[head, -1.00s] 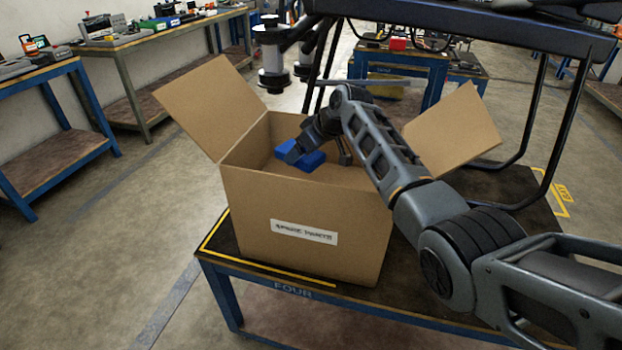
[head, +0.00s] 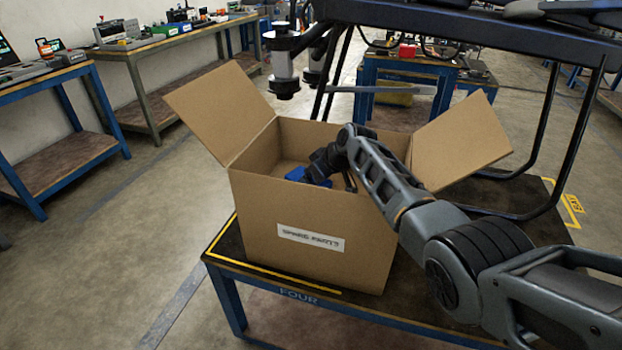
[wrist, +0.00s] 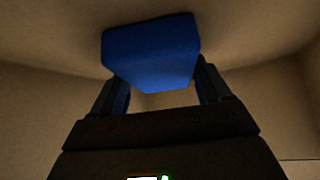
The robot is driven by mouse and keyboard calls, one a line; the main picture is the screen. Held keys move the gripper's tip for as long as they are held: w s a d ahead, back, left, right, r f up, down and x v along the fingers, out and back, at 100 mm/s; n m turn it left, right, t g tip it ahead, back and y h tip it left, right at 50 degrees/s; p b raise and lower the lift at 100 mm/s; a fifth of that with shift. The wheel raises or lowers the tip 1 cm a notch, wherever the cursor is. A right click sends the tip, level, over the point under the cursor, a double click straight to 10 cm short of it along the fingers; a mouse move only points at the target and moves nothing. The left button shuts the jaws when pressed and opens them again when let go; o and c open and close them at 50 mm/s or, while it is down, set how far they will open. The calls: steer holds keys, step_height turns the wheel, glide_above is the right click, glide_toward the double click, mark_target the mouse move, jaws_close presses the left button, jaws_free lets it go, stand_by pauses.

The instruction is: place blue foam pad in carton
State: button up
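The carton (head: 257,218) is an open brown cardboard box with raised flaps and a white label, standing on a low table. The blue foam pad (head: 300,174) shows inside the carton, partly hidden by the front wall and my gripper. My gripper (head: 322,182) reaches down into the carton from the right, its fingertips hidden by the wall. In the wrist view the blue foam pad (wrist: 150,50) sits between the two fingers of my gripper (wrist: 158,85), which are shut on it. Brown carton walls surround it. I cannot tell whether the pad touches the carton floor.
The table (head: 232,262) has a blue frame and yellow edge tape. A dark tubular frame (head: 545,150) with a drone part stands behind and right of the carton. Workbenches (head: 150,42) line the left wall. The floor at left is clear.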

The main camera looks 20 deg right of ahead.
steer(key=o, duration=0.4)
steer(key=shift+r, duration=0.1)
steer(key=shift+r, duration=0.15)
steer(key=p+v, duration=0.1)
steer(key=v, duration=1)
steer(key=shift+s+d+r, duration=0.15)
steer(key=shift+s+r, duration=0.1)
steer(key=shift+s, duration=0.05)
